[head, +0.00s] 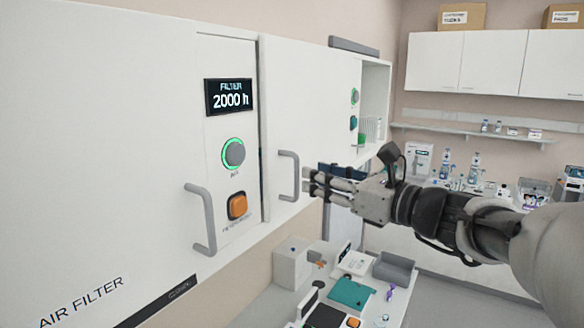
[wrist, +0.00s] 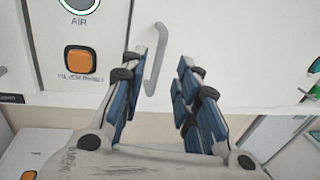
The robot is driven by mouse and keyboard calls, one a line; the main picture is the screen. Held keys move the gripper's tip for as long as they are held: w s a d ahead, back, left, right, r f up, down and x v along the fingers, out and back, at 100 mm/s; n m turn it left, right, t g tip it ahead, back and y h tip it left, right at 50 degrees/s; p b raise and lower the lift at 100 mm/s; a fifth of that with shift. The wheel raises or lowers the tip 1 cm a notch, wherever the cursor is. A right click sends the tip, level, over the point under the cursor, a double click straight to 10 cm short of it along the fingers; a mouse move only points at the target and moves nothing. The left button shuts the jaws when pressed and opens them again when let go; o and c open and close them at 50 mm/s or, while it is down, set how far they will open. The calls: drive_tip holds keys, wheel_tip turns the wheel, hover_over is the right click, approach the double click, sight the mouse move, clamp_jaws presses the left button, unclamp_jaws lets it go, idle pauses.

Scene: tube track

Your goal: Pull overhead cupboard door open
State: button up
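The overhead cupboard door (head: 310,110) is a white panel in the middle of the head view, and it fills the upper wrist view (wrist: 230,45). Its grey bar handle (head: 295,176) is upright near the door's lower left corner. The handle also shows in the wrist view (wrist: 157,62), between the lines of the two fingers and nearer the left one. My gripper (head: 308,186) is just right of the handle in the head view. In the wrist view its blue-padded fingers (wrist: 162,65) are apart with nothing gripped. I cannot tell whether the fingertips touch the handle.
The air filter unit (head: 100,150) stands left of the door, with its own grey handle (head: 205,220), a display (head: 229,96) and an orange button (head: 237,206). Below is a bench with a teal box (head: 350,293) and a grey bin (head: 394,268). More white cupboards (head: 490,65) hang at back right.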

sight(297, 199)
drive_tip(key=p+x, duration=0.1)
drive_tip(key=x, duration=0.5)
drive_tip(key=shift+w+a, duration=0.25)
drive_tip(key=shift+a, duration=0.1)
drive_tip(key=shift+c, duration=0.6)
clamp_jaws()
